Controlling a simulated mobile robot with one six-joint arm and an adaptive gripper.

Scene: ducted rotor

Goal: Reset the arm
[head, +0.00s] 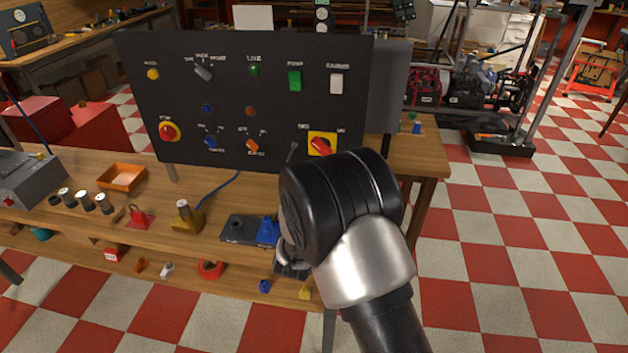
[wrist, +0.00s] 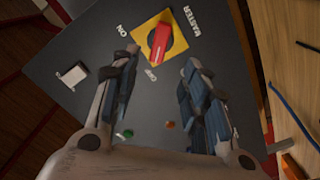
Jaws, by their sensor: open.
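My gripper (wrist: 161,64) is open and empty in the wrist view, its two fingers apart and pointing at the black control panel (wrist: 100,45). The red master switch handle (wrist: 159,42) on its yellow plate lies just beyond the fingertips, between their lines. I see no contact with it. In the head view the arm's black and silver wrist stands in front of the panel's lower right (head: 230,105), and the gripper is mostly hidden behind it. The red handle (head: 320,147) shows just above my wrist, tilted on its yellow plate.
The panel stands on a wooden workbench (head: 420,160). A lower shelf holds a red ring (head: 210,269).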

